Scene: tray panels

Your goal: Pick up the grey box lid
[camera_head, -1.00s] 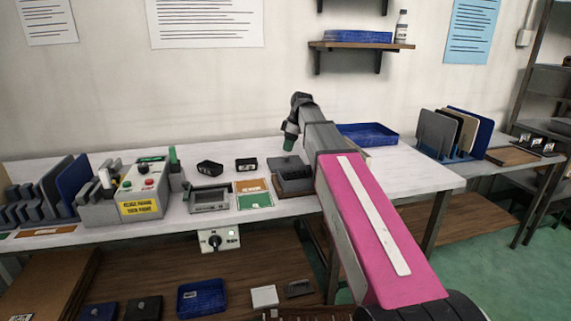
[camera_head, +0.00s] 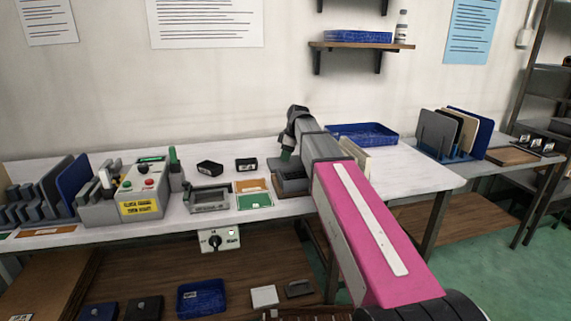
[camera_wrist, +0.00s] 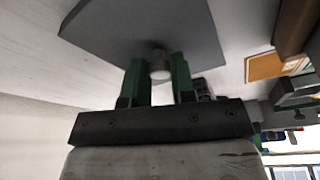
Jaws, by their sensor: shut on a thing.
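The grey box lid (camera_wrist: 150,28) is a flat dark grey plate with a small pale round knob (camera_wrist: 158,68) in the wrist view. The green fingers of my gripper (camera_wrist: 157,75) are closed around the knob, one on each side. In the head view my gripper (camera_head: 287,155) points down just behind the grey box (camera_head: 292,186) on the white bench. The lid is mostly hidden there by the gripper and box. I cannot tell whether the lid still touches the bench.
A small grey fixture (camera_head: 209,199) and orange and green panels (camera_head: 254,201) lie left of the box. Two black parts (camera_head: 210,168) sit behind them. A blue tray (camera_head: 362,132) lies behind my arm. The control box (camera_head: 130,195) stands further left.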

